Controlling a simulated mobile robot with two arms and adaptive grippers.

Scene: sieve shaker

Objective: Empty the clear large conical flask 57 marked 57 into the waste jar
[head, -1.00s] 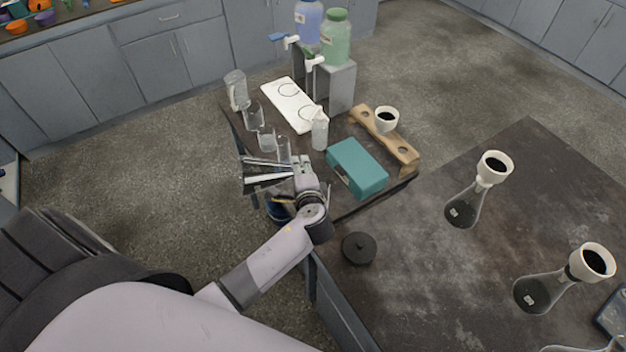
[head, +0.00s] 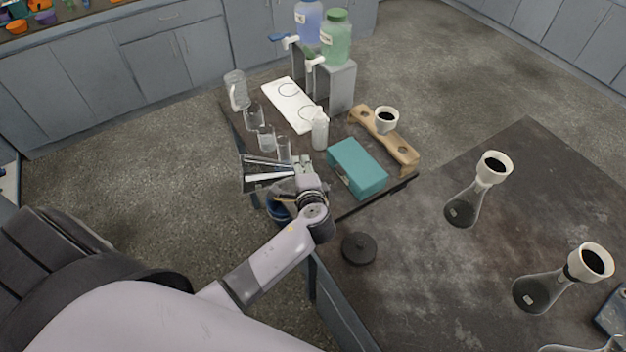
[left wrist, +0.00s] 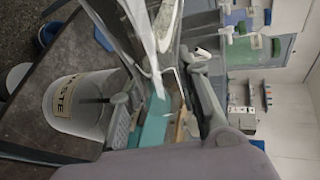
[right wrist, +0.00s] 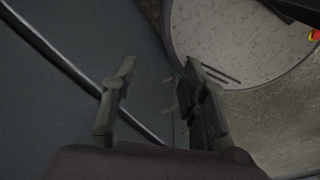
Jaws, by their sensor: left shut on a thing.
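My left gripper (head: 304,172) is shut on a clear conical flask (head: 262,176), held tipped well over, nearly on its side, at the left edge of the far table. The flask also shows as clear glass at the top of the left wrist view (left wrist: 152,35). Its mark cannot be read. The waste jar (left wrist: 72,105), pale with a WASTE label, stands below the gripper in the left wrist view; my gripper and the flask hide it in the head view. I cannot tell whether liquid is flowing. My right gripper (right wrist: 160,105) is open and empty.
A black round lid (head: 359,249) lies on the near table. Two flasks with funnels (head: 463,207) (head: 540,290) stand to the right. A teal box (head: 357,168), a wooden rack (head: 395,150), a wash bottle (head: 320,130) and beakers (head: 266,139) surround the held flask.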

